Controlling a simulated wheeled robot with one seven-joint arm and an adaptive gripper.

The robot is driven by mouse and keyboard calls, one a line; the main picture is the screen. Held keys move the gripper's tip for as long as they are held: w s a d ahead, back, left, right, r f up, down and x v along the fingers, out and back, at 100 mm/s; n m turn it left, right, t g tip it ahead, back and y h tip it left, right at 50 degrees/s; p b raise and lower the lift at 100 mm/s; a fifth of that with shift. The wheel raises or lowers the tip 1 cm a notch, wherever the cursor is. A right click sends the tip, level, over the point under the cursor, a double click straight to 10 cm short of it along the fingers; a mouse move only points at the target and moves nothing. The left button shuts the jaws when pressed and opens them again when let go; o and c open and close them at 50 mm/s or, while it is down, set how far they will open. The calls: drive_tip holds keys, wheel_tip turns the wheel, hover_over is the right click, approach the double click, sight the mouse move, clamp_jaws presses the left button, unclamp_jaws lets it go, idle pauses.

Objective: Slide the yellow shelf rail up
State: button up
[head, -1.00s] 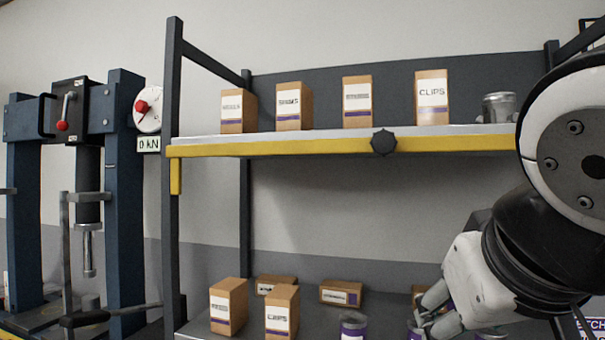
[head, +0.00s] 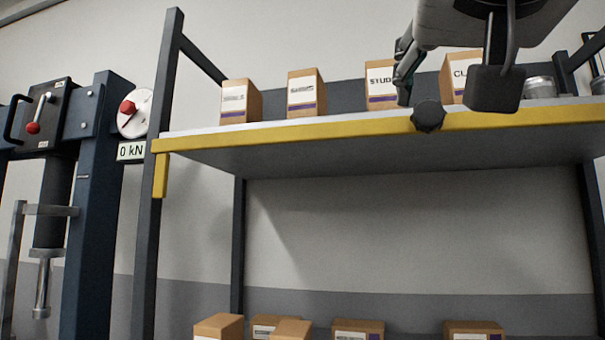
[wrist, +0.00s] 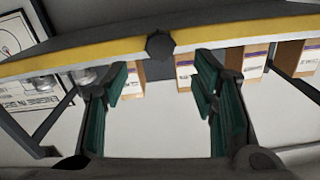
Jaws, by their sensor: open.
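The yellow shelf rail (head: 300,130) runs along the front edge of the upper shelf, with a short yellow piece hanging at its left end. A dark round knob (head: 428,117) sits on the rail, right of its middle. My gripper (head: 448,95) is at the upper right of the head view, in front of the shelf and close to the knob. In the wrist view, which looks upside down, my gripper (wrist: 162,75) has its two green-padded fingers wide apart. The knob (wrist: 160,45) lies beyond and between them. Nothing is between the fingers, and I see no contact with the knob.
Several cardboard boxes (head: 306,94) and a metal can (head: 540,87) stand on the upper shelf behind the rail. More boxes (head: 218,327) are below. A blue press (head: 95,215) stands left of the dark shelf post (head: 155,200). The space under the upper shelf is open.

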sight(430, 113)
drive_tip(key=x, duration=0.9)
drive_tip(key=shift+w+f, duration=0.1)
